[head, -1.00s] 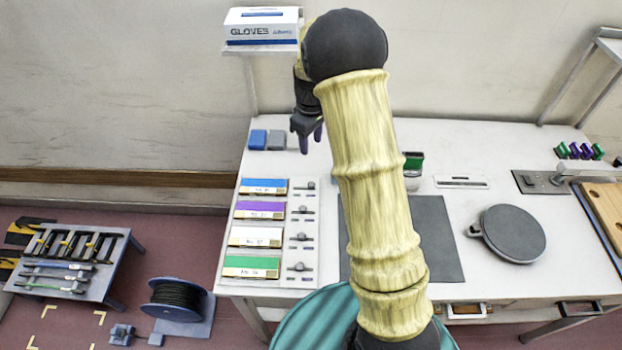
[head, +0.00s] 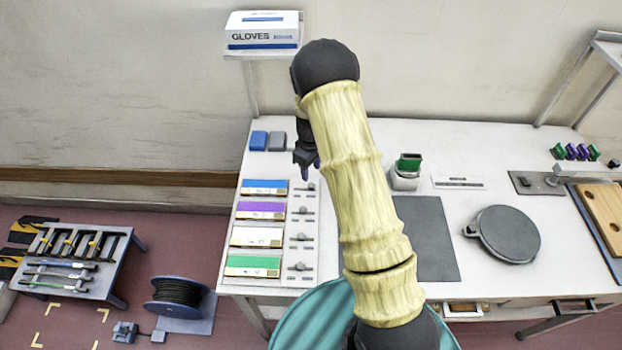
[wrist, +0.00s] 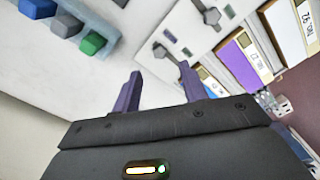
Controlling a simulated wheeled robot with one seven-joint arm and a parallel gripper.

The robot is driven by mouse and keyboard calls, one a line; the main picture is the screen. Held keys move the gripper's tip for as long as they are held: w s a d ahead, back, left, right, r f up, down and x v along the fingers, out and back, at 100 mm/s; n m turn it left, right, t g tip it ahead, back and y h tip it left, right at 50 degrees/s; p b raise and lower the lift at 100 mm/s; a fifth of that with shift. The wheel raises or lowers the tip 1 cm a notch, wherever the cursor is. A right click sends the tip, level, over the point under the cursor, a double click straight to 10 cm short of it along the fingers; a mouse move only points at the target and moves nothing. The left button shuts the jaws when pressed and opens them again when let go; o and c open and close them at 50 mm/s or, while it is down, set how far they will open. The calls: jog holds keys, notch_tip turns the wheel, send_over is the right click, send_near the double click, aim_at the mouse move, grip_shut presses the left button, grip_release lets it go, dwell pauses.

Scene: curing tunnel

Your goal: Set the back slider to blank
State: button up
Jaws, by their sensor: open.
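A white panel (head: 302,256) on the table's left part carries several dark sliders in a column, each beside a coloured card. The back slider (head: 304,187) is beside the blue card (head: 265,187). In the wrist view, a slider knob (wrist: 161,50) lies just beyond my fingertips, with a small purple mark next to it. My gripper (head: 307,172) is above the panel's back end, pointing down, its purple fingers apart and empty. The fingers also show in the wrist view (wrist: 160,85), apart from the knob. Whether the slider sits at blank is too small to tell.
Blue and grey blocks (head: 267,140) lie left of my gripper. A glove box (head: 262,30) stands on a shelf above. A dark mat (head: 425,238), a round dark plate (head: 508,234) and a green-topped holder (head: 406,172) are to the right.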

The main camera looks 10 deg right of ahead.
aim_at(311, 184)
notch_tip(311, 184, down, 7)
jog(key=shift+r+p, duration=0.1)
jog(key=shift+p, duration=0.7)
jog(key=shift+c, duration=0.4)
grip_shut()
